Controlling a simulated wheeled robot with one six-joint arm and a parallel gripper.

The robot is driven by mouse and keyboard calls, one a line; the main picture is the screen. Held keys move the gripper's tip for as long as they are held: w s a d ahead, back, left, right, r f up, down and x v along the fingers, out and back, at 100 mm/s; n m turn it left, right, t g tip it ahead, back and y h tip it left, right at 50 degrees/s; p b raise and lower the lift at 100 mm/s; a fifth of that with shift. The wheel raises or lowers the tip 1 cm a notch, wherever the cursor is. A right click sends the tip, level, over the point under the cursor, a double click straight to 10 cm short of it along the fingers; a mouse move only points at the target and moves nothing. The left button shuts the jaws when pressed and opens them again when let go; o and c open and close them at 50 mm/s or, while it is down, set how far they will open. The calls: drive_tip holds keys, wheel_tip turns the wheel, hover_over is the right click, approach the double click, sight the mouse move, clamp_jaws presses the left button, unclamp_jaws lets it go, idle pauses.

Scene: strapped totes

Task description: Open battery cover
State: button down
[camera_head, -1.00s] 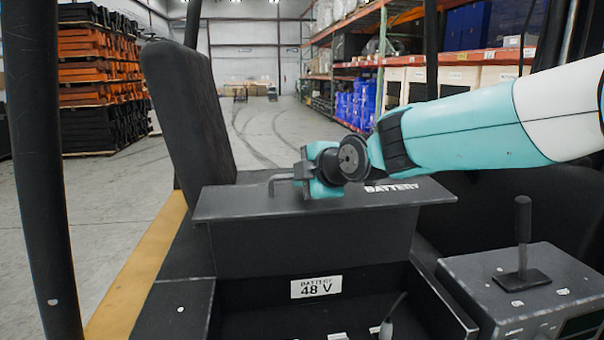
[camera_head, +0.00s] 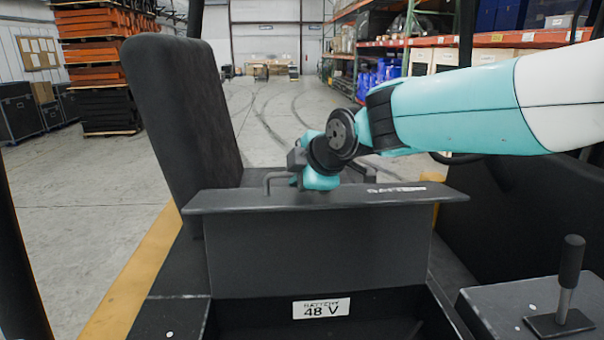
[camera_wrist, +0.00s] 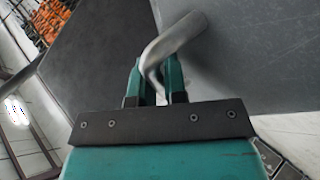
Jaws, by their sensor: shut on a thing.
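The battery cover (camera_head: 225,199) is a dark grey plate with a partly legible white label on its right. It lies above a dark upright panel (camera_head: 320,250). A grey bar handle (camera_head: 276,178) stands on the cover; in the wrist view its bent metal bar (camera_wrist: 178,40) passes between the fingers. My gripper (camera_head: 299,181) is shut on the handle; its teal fingers also show in the wrist view (camera_wrist: 158,82). A white "BATTERY 48 V" label (camera_head: 321,309) shows below the panel. My arm hides part of the handle. I cannot tell how far the cover is raised.
A black seat back (camera_head: 180,100) rises behind the cover at left. A console with a black lever (camera_head: 570,275) stands at front right. A yellow edge (camera_head: 130,275) runs along the left. Open floor lies beyond, with storage racks at the back right.

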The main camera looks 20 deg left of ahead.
drive_tip(key=shift+w+r, duration=0.1)
drive_tip(key=shift+r, duration=0.05)
drive_tip(key=c, duration=1.2)
unclamp_jaws()
drive_tip(key=shift+o, duration=0.2)
drive_tip(key=shift+s+d, duration=0.1)
drive_tip(key=shift+s, duration=0.1)
drive_tip(key=b+v, duration=0.8)
drive_tip(key=v, duration=0.9)
drive_tip(key=shift+d, duration=0.15)
drive_tip(key=shift+r, duration=0.15)
drive_tip(key=s+d+f+m+g+h+b, duration=0.1)
drive_tip(key=s+d+f+m+h+b, duration=0.25)
drive_tip(key=d+f, duration=0.5)
drive_tip(key=s+d+f+m+g+y+b, duration=0.1)
drive_tip(key=s+d+f+m+g+b, duration=0.2)
drive_tip(key=d+f+m, duration=0.55)
drive_tip(key=s+d+f+m+b, duration=0.1)
drive_tip(key=s+d+f+m, duration=0.2)
drive_tip(key=s+f, duration=0.4)
drive_tip(key=s+d+f+m+g+h+b, duration=0.1)
drive_tip(key=s+d+f+m, duration=0.2)
drive_tip(key=s+f, duration=0.4)
drive_tip(key=shift+d+g+b, duration=0.3)
drive_tip(key=shift+d, duration=0.35)
